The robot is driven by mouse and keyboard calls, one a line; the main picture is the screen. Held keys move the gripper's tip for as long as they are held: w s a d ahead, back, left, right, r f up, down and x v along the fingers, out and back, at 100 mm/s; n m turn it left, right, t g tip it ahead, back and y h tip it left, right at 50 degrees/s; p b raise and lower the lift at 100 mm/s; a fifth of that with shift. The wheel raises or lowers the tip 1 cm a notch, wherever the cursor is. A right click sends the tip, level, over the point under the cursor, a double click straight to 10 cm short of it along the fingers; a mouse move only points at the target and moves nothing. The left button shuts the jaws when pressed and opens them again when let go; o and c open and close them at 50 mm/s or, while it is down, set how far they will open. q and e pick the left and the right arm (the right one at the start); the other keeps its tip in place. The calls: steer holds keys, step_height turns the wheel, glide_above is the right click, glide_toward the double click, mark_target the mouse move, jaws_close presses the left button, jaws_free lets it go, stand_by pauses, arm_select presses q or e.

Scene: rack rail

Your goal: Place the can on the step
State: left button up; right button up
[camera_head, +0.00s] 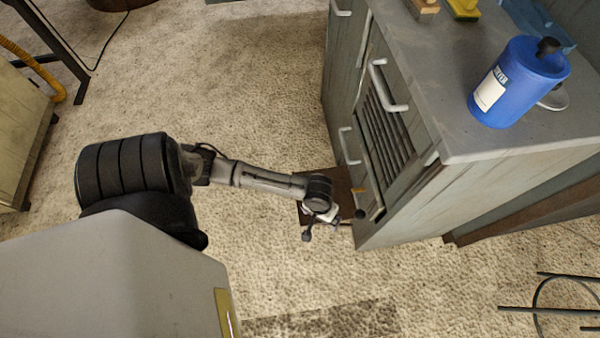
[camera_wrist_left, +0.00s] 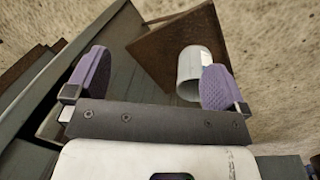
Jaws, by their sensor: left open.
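A pale grey can (camera_wrist_left: 190,72) shows in the left wrist view, beside the inner face of the right-hand finger. It overlaps the edge of the brown step (camera_wrist_left: 160,42); I cannot tell whether it rests on it or touches the finger. In the head view the step (camera_head: 312,212) is a dark brown board low beside the cabinet. My left gripper (camera_head: 325,220) is low over the step's near end. Its purple fingers (camera_wrist_left: 155,82) are wide apart. In the head view the can is too small to make out with certainty. My right gripper is out of view.
A grey cabinet (camera_head: 480,185) with handles and a slatted door stands right of the gripper. A blue canister (camera_head: 515,85) stands on its top. Black wire-like bars (camera_head: 555,308) lie at lower right. The carpet (camera_head: 240,75) left of the cabinet is largely clear.

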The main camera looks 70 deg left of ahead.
arm_select(q)
steer(key=s+d+r+m+t, duration=0.1)
steer(key=s+d+r+m, duration=0.35)
steer(key=d, duration=0.25)
steer(key=s+a+r+m+t+y, duration=0.1)
steer(key=s+r+m, duration=0.4)
steer(key=r, duration=0.2)
steer(key=shift+s+a+r+t, duration=0.15)
steer(key=shift+a+r+t, duration=0.05)
steer(key=shift+r+t, duration=0.15)
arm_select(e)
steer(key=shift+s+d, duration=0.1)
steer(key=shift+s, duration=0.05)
arm_select(q)
steer(key=shift+a, duration=0.1)
